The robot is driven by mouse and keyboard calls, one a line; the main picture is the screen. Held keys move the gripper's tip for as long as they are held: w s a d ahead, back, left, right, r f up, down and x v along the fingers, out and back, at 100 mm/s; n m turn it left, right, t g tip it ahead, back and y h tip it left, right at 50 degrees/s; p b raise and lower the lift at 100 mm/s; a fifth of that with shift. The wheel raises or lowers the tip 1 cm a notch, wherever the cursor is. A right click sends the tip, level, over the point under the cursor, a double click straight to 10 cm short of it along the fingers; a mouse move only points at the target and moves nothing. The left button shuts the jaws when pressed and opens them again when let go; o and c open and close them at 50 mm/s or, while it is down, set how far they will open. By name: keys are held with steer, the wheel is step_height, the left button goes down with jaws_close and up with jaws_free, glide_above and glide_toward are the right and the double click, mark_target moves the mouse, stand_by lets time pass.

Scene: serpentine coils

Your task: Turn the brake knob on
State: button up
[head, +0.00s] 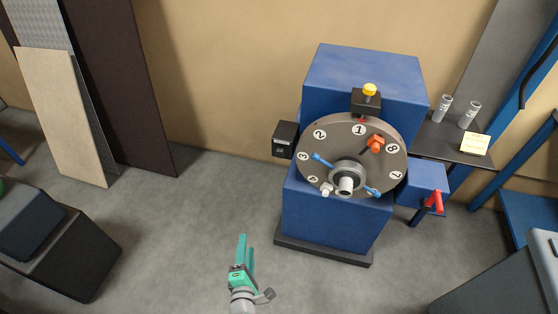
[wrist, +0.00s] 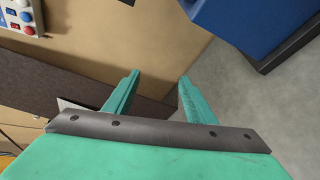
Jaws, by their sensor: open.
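A blue machine (head: 366,82) carries a round grey disc (head: 335,130) with numbers on its face. An orange knob (head: 376,142) sits on the disc's upper right. A yellow knob (head: 369,90) tops a black block above the disc. A red handle (head: 437,200) is on a blue box (head: 420,175) at the machine's right. No label shows which of these is the brake knob. My gripper (head: 247,242) is open and empty over the floor, left of the machine's front and apart from it. In the wrist view its fingers (wrist: 159,76) hold nothing.
A small black box (head: 285,139) sticks out at the machine's left. A shelf (head: 430,146) with two grey cylinders and a yellow note is at right. Panels (head: 62,110) lean on the wall at left. Dark boxes (head: 75,250) stand front left. The floor between is clear.

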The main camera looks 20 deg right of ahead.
steer(key=w+d+r+n+h, duration=0.1)
steer(key=w+d+r+n, duration=0.15)
steer(key=w, duration=0.25)
steer(key=w+d+r+n+h, duration=0.2)
steer(key=w+d, duration=0.2)
steer(key=w, duration=0.2)
steer(key=n+h, duration=0.3)
steer(key=n, duration=0.1)
glide_toward(279, 155)
steer(key=x, duration=0.6)
steer(key=shift+w+d+r, duration=0.1)
steer(key=shift+w+d, duration=0.1)
steer(key=shift+d, duration=0.1)
steer(key=shift+w+d, duration=0.4)
steer(key=shift+w, duration=0.2)
steer(key=c, duration=1)
steer(key=shift+c, duration=0.2)
